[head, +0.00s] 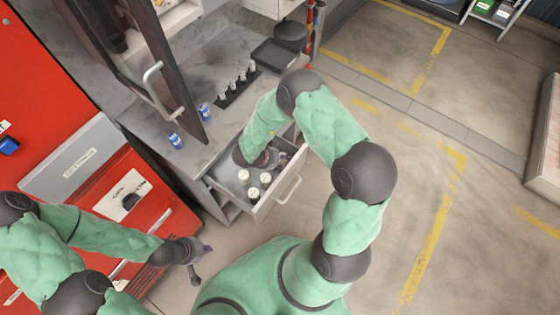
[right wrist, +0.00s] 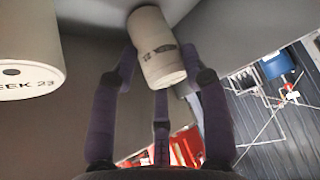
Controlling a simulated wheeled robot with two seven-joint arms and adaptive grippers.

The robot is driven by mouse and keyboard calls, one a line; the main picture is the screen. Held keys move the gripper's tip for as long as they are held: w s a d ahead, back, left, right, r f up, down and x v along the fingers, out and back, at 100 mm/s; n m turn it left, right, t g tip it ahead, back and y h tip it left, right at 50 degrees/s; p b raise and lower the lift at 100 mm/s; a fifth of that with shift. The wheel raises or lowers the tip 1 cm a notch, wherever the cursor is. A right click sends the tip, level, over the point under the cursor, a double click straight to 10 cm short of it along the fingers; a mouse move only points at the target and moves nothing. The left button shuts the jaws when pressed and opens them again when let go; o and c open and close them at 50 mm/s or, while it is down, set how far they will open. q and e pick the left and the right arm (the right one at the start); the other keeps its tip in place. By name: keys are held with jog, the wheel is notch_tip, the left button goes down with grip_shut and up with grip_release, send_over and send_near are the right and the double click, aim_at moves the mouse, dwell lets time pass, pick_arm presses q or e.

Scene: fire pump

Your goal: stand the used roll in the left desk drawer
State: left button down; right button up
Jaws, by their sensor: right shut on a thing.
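The left desk drawer (head: 262,209) is pulled open below the counter. Several pale rolls (head: 253,193) stand upright in its left part. My right gripper (head: 280,160) reaches down into the drawer's far right part, and the forearm hides much of it in the head view. In the right wrist view it is shut on a pale beige used roll (right wrist: 158,50) with dark markings, which looks tilted in that picture. Whether this roll touches the drawer floor cannot be told. Another roll (right wrist: 28,55), lettered "EEK 23", is close at left. My left gripper (head: 200,264) is open and empty, away from the drawer.
The counter (head: 222,125) above holds two blue cans (head: 175,141) and a dark rack (head: 239,88) with small pale pieces. A dark open door (head: 165,75) with a handle stands over the counter. Red cabinets (head: 165,215) are at left. Open floor lies right.

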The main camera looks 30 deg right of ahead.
jog(key=shift+f, duration=0.35)
jog(key=shift+r, duration=0.1)
jog(key=o, duration=1.2)
jog(key=shift+a+r, duration=0.15)
jog(key=shift+r, duration=0.1)
jog(key=shift+p+v, duration=1.35)
jog(key=shift+v, duration=2.1)
